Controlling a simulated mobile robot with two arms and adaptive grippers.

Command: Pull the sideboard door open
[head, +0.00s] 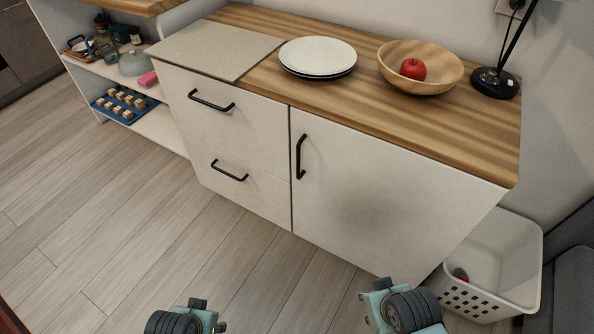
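The sideboard door (385,195) is a plain white panel on the right half of the white sideboard. It looks closed, flush with the front. Its black vertical bar handle (301,156) is near the door's left edge. My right gripper (378,297) is at the bottom of the head view, lower than the door in the picture and apart from the handle. My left gripper (205,315) is at the bottom edge, left of the right one, in front of the drawers. Nothing shows held in either gripper. Their finger gaps are too small and partly hidden to judge.
Two drawers with black handles (211,100) fill the sideboard's left half. Plates (318,55), a wooden bowl (440,72) with a red apple (413,69) and a black lamp (494,82) stand on top. A white basket (500,265) stands at right. The floor before the sideboard is clear.

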